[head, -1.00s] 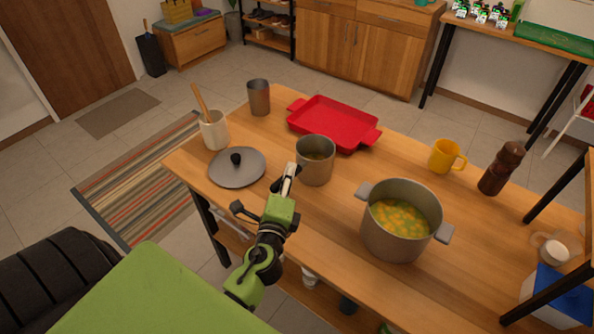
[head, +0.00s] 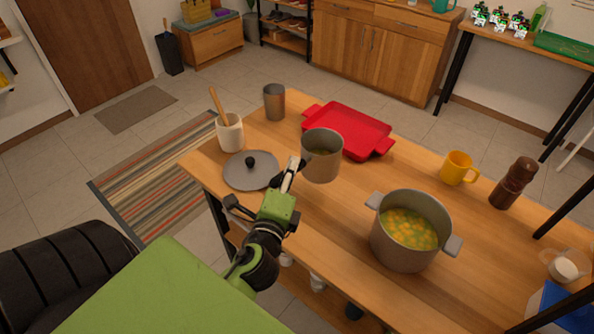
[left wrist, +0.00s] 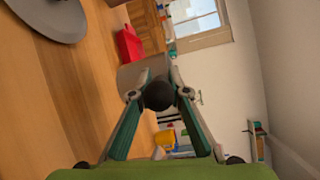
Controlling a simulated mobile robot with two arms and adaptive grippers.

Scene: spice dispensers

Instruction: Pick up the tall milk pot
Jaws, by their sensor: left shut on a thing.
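The tall milk pot (head: 321,163) is a grey metal pot with some contents inside, upright near the middle of the wooden table. My left gripper (head: 293,168) is at its near left side, shut on its handle. In the left wrist view, the fingertips (left wrist: 159,95) close around the dark, rounded handle end, and part of the grey pot wall (left wrist: 129,76) shows behind them. The pot seems raised slightly off the table; its underside is hidden. My right gripper is in neither view.
A grey lid (head: 252,174) lies left of the pot, a red tray (head: 347,122) behind it. A large soup pot (head: 405,250) stands front right. A utensil holder (head: 230,132), metal cup (head: 274,102), yellow mug (head: 458,168) and brown mill (head: 512,184) stand around.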

